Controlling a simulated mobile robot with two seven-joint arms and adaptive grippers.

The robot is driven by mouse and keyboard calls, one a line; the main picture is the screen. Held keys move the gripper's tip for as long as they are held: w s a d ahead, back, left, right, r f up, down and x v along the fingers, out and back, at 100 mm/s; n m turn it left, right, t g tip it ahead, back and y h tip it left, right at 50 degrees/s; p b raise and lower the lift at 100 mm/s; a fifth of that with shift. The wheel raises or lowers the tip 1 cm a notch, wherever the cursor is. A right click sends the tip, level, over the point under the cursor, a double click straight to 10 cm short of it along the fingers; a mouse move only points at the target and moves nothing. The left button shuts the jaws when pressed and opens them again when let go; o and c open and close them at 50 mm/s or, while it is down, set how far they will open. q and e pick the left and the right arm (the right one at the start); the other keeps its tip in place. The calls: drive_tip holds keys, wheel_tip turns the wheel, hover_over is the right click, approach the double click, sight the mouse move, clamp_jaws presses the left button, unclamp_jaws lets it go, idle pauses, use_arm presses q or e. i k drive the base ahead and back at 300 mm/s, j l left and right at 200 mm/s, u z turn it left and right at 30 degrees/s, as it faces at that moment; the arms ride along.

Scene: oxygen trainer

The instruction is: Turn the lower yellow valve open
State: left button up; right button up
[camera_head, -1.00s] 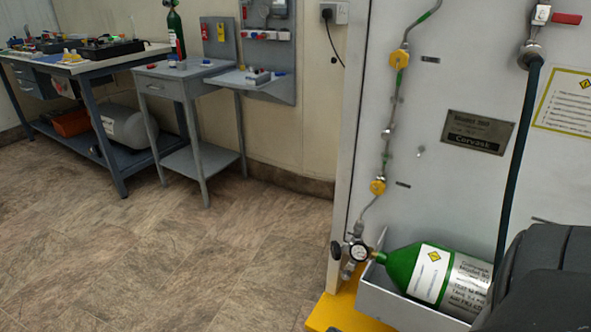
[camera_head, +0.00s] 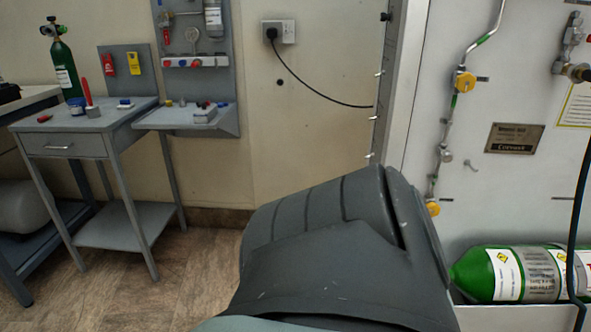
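The lower yellow valve (camera_head: 433,208) sits on the thin pipe on the light panel, right of the middle. It shows just above and beside a dark grey part of my own arm (camera_head: 320,235), which covers the area below and left of it. The upper yellow valve (camera_head: 465,82) is on the same pipe, higher up. The position of the lower valve's handle is too small to tell. Neither of my grippers is in view.
A green cylinder (camera_head: 480,276) lies in a grey tray (camera_head: 500,318) at lower right; its regulator is hidden behind my arm. A dark hose (camera_head: 577,225) hangs at the right edge. A grey side table (camera_head: 75,145) with small items stands at left. Some floor (camera_head: 200,270) is bare.

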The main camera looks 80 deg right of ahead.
sight(434, 209)
drive_tip(key=i+z, duration=0.2)
drive_tip(key=z, duration=0.2)
drive_tip(key=i+z, duration=0.2)
drive_tip(key=z, duration=0.2)
drive_tip(key=i+j+z, duration=0.1)
drive_tip(key=z, duration=0.25)
drive_tip(key=i+j+z, duration=0.15)
drive_tip(key=z, duration=0.25)
drive_tip(key=i+z, duration=0.1)
drive_tip(key=z, duration=0.35)
drive_tip(key=i+j+z, duration=0.1)
drive_tip(key=z, duration=0.35)
drive_tip(key=i+j+z, duration=0.1)
drive_tip(key=z, duration=0.3)
drive_tip(key=i+j+z, duration=0.1)
drive_tip(key=z, duration=0.35)
